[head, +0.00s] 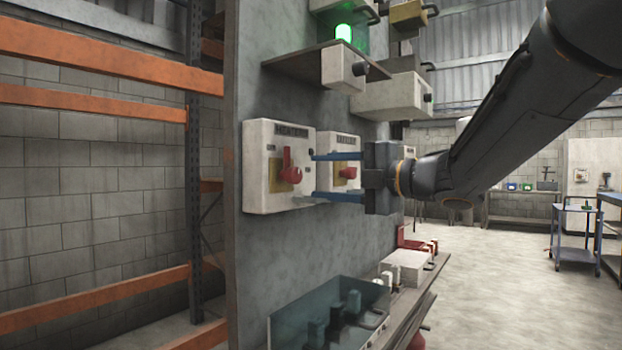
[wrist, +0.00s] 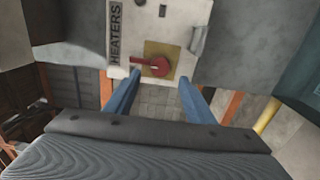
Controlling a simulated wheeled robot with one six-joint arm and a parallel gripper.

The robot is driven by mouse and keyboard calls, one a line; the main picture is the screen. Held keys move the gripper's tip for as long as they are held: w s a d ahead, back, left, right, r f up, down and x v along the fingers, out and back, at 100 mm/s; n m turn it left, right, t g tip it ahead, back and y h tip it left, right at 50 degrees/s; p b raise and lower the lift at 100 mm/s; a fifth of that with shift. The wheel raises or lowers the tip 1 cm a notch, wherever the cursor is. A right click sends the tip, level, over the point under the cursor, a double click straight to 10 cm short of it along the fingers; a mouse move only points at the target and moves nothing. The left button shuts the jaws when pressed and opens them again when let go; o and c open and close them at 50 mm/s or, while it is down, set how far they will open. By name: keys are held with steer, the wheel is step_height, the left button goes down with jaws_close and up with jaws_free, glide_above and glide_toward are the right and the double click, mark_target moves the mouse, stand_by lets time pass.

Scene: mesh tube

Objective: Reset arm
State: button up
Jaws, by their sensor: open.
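My gripper (head: 315,176) has two blue fingers, held apart with nothing between them. In the head view it is in front of the panel, its fingers pointing left toward the HEATERS box. The HEATERS box (head: 258,150) is off-white with a red rotary handle (head: 290,172) on a yellow plate. In the wrist view the red handle (wrist: 152,66) appears just beyond and between the fingertips (wrist: 160,78). I cannot tell whether a fingertip touches it. A second switch box (head: 340,142) with a red knob stands right of the first, partly hidden behind my fingers.
A shelf (head: 300,66) above carries a lit green lamp (head: 343,33). Below, a clear-walled bin (head: 285,328) and a ledge with small boxes (head: 405,265) stick out from the panel. Orange racking (head: 95,108) stands at the left. The floor (head: 490,270) at the right is open, with a blue cart (head: 575,235) beyond.

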steer(key=shift+v, duration=1.05)
